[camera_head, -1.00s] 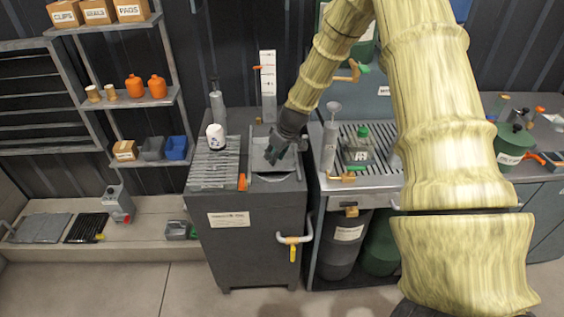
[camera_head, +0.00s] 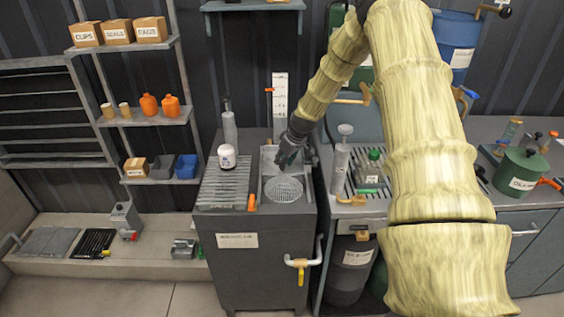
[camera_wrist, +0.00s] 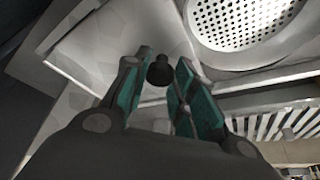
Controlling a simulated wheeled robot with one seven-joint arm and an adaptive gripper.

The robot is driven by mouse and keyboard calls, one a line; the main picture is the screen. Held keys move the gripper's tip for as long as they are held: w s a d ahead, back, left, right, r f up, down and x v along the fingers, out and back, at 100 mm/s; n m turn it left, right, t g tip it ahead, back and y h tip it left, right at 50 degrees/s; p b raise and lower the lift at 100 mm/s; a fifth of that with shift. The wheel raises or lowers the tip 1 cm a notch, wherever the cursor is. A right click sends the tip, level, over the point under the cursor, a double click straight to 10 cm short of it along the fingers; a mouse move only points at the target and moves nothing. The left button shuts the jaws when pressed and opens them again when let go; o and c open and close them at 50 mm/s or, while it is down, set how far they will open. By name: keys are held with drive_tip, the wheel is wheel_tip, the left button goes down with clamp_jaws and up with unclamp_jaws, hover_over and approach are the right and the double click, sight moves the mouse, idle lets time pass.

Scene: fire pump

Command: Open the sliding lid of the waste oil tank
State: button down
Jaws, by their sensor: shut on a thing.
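The waste oil tank (camera_head: 262,262) is a dark grey cabinet with a white label. A round perforated strainer (camera_head: 283,190) shows uncovered in the front of its top opening; it also shows in the wrist view (camera_wrist: 243,20). The sliding lid (camera_wrist: 105,45) is a pale flat plate beside the strainer, with a dark knob (camera_wrist: 159,70) on it. In the head view the lid (camera_head: 269,160) lies behind the strainer, partly hidden by my gripper. My gripper (camera_head: 285,160) is shut on the knob, its teal pads (camera_wrist: 157,88) on either side of it.
A slatted rack (camera_head: 224,188) with a white-and-dark canister (camera_head: 227,157) lies left of the opening. An orange piece (camera_head: 251,202) sits at the front edge. A gauge board (camera_head: 280,100) stands behind. A drain bench with bottles is close on the right.

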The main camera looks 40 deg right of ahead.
drive_tip(key=c, duration=1.1)
unclamp_jaws()
drive_tip(key=shift+c, duration=0.2)
drive_tip(key=v, duration=1.2)
